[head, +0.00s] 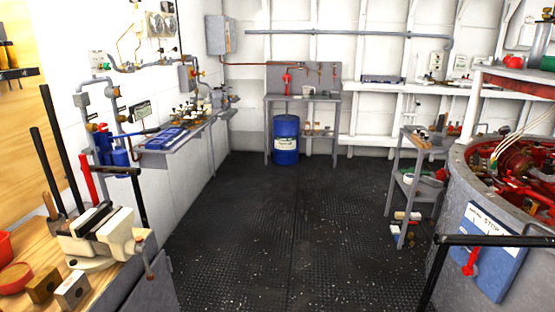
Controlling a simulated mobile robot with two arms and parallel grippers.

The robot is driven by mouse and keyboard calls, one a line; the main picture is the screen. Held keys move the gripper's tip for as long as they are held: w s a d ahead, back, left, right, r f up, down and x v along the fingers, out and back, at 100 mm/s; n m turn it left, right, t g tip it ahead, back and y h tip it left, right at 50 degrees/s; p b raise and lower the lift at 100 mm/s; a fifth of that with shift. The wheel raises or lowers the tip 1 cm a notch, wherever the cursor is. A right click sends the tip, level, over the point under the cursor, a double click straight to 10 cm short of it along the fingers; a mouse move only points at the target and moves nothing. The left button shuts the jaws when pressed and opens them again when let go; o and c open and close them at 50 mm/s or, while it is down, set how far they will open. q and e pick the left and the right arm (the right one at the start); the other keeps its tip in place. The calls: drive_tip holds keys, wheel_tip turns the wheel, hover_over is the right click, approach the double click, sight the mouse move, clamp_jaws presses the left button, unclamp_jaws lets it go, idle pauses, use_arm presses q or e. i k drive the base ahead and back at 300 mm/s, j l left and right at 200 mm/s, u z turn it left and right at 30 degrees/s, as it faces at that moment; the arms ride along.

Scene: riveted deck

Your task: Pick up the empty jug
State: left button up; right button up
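I cannot make out a jug for certain in the head view. Neither of my grippers can be made out in this view.
A vise (100,236) stands on the wooden bench at the lower left. A blue drum (286,145) stands under the grey bench (303,98) at the back. A grey trolley (410,185) and a round grey machine housing (455,215) stand right. The dark floor (290,225) between is clear.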

sight(306, 89)
drive_tip(key=i, duration=6.95)
drive_tip(key=i+z, duration=0.1)
drive_tip(key=i, duration=0.6)
drive_tip(key=i+j, duration=0.15)
drive_tip(key=i, duration=0.6)
drive_tip(key=i+j+z, duration=0.15)
drive_tip(key=i, duration=0.55)
drive_tip(key=i+z, duration=0.2)
